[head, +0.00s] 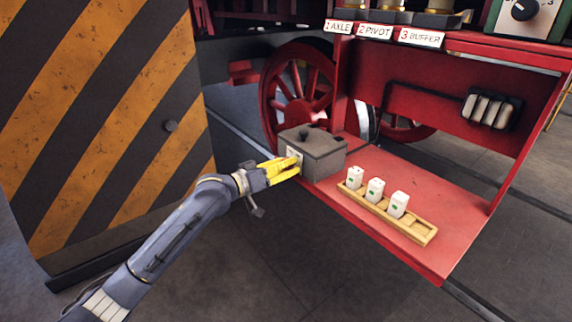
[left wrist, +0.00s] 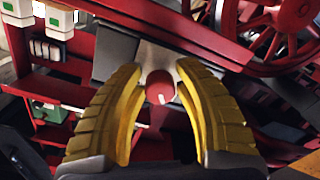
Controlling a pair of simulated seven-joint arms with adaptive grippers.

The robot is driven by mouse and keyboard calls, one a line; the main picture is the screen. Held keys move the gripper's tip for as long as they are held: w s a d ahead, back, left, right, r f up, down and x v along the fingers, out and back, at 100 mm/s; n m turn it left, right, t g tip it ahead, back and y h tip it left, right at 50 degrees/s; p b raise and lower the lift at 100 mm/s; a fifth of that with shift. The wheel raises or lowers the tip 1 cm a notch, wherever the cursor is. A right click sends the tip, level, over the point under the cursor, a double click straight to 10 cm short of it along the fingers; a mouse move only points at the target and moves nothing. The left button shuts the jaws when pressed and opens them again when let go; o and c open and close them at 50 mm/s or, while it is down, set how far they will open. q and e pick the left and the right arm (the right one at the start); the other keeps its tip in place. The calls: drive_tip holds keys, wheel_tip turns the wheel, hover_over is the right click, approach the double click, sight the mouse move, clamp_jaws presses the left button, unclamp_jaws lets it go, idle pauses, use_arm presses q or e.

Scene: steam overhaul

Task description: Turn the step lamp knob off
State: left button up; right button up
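A red knob (left wrist: 160,88) with a white mark sits on a pale plate (left wrist: 158,58) in the left wrist view. The plate is on the side of a grey box (head: 318,155) that stands on the red step (head: 440,190). In the head view the knob is hidden by my gripper. My left gripper (head: 290,168) is at the box's left face, its yellow fingers pointing at the plate. In the left wrist view the fingers (left wrist: 157,90) are open, one on each side of the knob, with gaps visible. My right gripper is not in view.
A wooden rack (head: 415,230) with three white blocks is right of the box. A striped yellow-and-black panel (head: 110,110) stands left of my arm. Red wheels (head: 300,90) are behind the box. A black dial (head: 524,8) is at top right. The floor in front is clear.

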use_arm(q)
drive_tip(key=o, duration=0.4)
drive_tip(key=shift+a+r, duration=0.1)
drive_tip(key=shift+r, duration=0.1)
drive_tip(key=v, duration=1.2)
